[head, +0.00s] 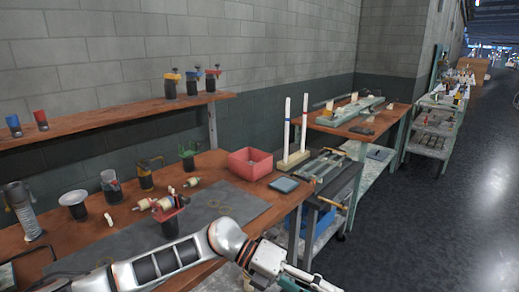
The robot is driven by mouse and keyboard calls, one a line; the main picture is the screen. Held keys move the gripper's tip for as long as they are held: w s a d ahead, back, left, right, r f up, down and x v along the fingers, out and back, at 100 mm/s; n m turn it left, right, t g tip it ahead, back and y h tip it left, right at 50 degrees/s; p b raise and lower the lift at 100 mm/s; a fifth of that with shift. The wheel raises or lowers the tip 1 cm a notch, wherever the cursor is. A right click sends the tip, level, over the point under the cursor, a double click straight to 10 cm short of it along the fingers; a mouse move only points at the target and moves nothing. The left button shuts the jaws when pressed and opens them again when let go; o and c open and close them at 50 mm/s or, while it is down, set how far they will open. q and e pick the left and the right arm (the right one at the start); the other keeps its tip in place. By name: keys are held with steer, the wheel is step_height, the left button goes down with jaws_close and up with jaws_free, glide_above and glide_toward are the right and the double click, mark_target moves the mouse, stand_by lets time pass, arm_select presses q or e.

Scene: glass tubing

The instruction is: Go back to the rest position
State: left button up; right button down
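One arm of mine comes in from the lower left and crosses the front of the wooden bench (70,232). I take it as my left arm. Its wrist bends down past the bench's right front edge, and my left gripper (288,279) is partly cut off by the bottom of the picture. Its fingertips are not clear, so I cannot tell whether it is open or holds something. My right gripper is not in view.
A dark mat (250,204) lies on the bench among several glassworking tools. A red bin (250,163) and a stand with two white tubes (304,125) are beyond it. A wall shelf (110,120) is above. The floor (440,230) at right is clear.

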arm_select(q)
step_height(320, 180, up, 4)
steer(key=s+d+f+n+t+h, duration=0.1)
steer(key=d+n+t+h, duration=0.2)
steer(key=n+h, duration=0.3)
steer(key=w+a+f+n+t+y, duration=0.3)
steer(key=a+f+n+t, duration=0.2)
steer(key=a+n+t, duration=0.5)
steer(key=w+a+f+n+t+y, duration=0.35)
steer(key=a+f+n+t, duration=0.35)
steer(key=n, duration=0.6)
steer(key=s+a+f+n+g+y, duration=0.3)
steer(key=s+a+f+n+y, duration=0.7)
steer(key=s+a+f, duration=0.6)
steer(key=a+f, duration=0.3)
steer(key=shift+s+a+f+g, duration=0.25)
steer(key=shift+s+f+g, duration=0.1)
steer(key=shift+f+g, duration=0.05)
